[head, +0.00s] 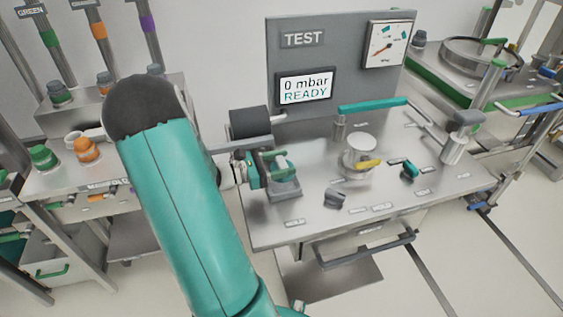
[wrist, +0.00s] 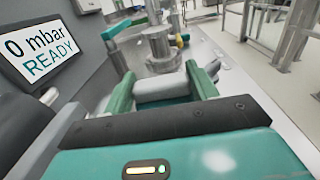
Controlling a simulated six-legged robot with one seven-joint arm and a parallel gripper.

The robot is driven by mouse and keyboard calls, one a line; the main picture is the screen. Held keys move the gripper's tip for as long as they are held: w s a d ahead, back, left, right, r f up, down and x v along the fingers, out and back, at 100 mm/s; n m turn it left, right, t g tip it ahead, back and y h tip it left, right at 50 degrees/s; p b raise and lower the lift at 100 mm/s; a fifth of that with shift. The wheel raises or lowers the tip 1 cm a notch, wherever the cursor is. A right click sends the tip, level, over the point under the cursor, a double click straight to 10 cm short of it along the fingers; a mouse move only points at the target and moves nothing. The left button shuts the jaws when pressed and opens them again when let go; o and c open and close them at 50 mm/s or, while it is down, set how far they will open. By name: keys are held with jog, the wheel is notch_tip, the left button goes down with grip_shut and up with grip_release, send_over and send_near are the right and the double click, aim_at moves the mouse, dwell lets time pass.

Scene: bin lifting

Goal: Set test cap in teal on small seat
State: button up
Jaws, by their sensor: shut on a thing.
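My gripper (head: 272,167) is over the left part of the steel test bench (head: 265,232). In the wrist view its two green fingers (wrist: 161,78) close on a light grey piece with a teal band (wrist: 168,91), which looks like the teal test cap. In the head view a grey block (head: 285,187) lies directly at or under the fingers; I cannot tell whether they touch. A round metal fixture (head: 359,158) with a yellow lever (head: 369,163) stands mid-bench. A small dark grey piece (head: 334,198) sits near the front. I cannot tell which is the small seat.
A grey panel (head: 340,60) with a "0 mbar READY" display (head: 305,88) and a gauge (head: 389,45) stands behind. A small teal piece (head: 410,171) and a metal post (head: 460,138) are at right.

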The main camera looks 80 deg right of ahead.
jog(key=shift+f, duration=2.05)
dwell(1.0)
jog(key=o, duration=1.1)
jog(key=shift+o, duration=0.4)
jog(key=shift+o, duration=1.4)
jog(key=shift+r, duration=0.1)
jog(key=shift+r, duration=4.45)
